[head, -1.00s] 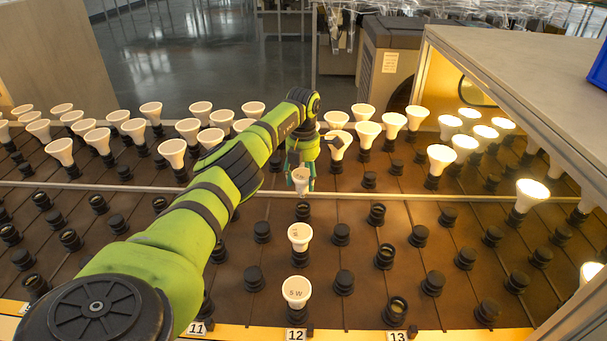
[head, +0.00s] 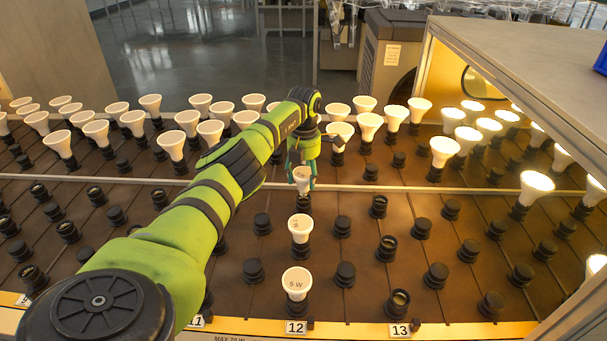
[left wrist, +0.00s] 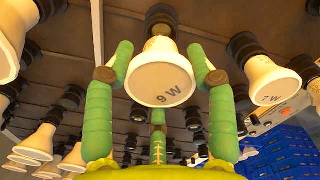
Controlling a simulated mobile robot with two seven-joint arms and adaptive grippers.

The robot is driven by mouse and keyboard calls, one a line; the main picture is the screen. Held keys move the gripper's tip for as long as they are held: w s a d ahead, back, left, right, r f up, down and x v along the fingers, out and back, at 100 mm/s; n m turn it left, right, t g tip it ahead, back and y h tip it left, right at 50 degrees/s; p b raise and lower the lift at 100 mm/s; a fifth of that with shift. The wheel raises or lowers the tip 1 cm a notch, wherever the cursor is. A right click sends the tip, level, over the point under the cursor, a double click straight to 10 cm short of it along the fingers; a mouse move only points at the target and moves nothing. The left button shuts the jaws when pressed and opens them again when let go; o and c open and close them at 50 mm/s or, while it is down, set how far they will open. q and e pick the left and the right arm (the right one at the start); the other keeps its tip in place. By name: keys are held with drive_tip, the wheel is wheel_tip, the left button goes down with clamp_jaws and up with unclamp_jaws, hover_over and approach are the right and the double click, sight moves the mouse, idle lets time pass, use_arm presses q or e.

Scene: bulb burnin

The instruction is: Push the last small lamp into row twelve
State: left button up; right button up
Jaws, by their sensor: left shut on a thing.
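My left gripper (head: 302,180) is shut on a small white lamp (head: 303,174), upright right over a black socket (head: 304,204) in row 12. In the left wrist view this lamp (left wrist: 162,82) reads "9 W" and sits between the green fingers, its neck at a dark socket (left wrist: 160,18). I cannot tell how deep its base is in. Nearer in row 12 stand a white lamp (head: 300,229) and a larger "5 W" lamp (head: 296,280), both in sockets. The row label "12" (head: 296,327) is on the front edge. My right gripper is out of view.
Empty black sockets flank row 12, such as one left (head: 262,223) and one right (head: 342,227). A thin rail (head: 420,188) crosses behind the held lamp. A grey-topped housing (head: 530,70) overhangs the right side.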

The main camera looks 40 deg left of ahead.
use_arm(q)
drive_tip(key=shift+f+b, duration=1)
drive_tip(key=shift+f, duration=0.45)
drive_tip(key=o, duration=1.2)
drive_tip(key=shift+o, duration=0.2)
wheel_tip(320, 180, up, 12)
drive_tip(key=shift+s+d, duration=0.1)
drive_tip(key=shift+r, duration=0.1)
